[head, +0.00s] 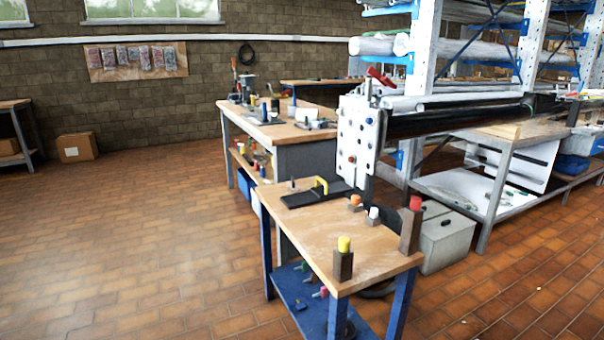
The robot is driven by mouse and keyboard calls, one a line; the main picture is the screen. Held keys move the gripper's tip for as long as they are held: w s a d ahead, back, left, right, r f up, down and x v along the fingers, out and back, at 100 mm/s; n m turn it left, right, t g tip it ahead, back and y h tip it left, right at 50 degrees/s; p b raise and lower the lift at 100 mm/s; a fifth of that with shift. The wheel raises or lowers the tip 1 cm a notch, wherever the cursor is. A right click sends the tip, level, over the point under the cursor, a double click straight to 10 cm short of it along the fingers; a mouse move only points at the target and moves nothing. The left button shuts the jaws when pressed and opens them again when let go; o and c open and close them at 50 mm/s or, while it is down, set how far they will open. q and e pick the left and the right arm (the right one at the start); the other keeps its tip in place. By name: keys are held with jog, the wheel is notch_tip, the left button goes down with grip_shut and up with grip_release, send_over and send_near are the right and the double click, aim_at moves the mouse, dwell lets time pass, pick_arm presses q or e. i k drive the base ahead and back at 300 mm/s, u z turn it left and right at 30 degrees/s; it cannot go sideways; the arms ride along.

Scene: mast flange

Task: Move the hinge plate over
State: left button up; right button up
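A dark flat plate (312,194) lies at the far end of the small wooden-topped table. A yellow arched handle (320,184) and a short upright pin (292,184) stand on it. It could be the hinge plate, but I cannot tell for sure. A white upright flange plate (359,136) with several holes and coloured spots is at the end of a thick black mast (450,120). A red lever (380,76) is above the flange. Neither of my grippers is in view.
The small table (335,232) bears blocks with yellow (344,243), orange (355,199), white (374,212) and red (415,202) tops. A cluttered workbench (285,130) stands behind. A grey box (446,241) is on the floor at right. The tiled floor (130,240) at left is clear.

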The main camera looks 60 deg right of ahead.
aim_at(356, 137)
jog(key=i, duration=0.45)
jog(key=z, duration=0.8)
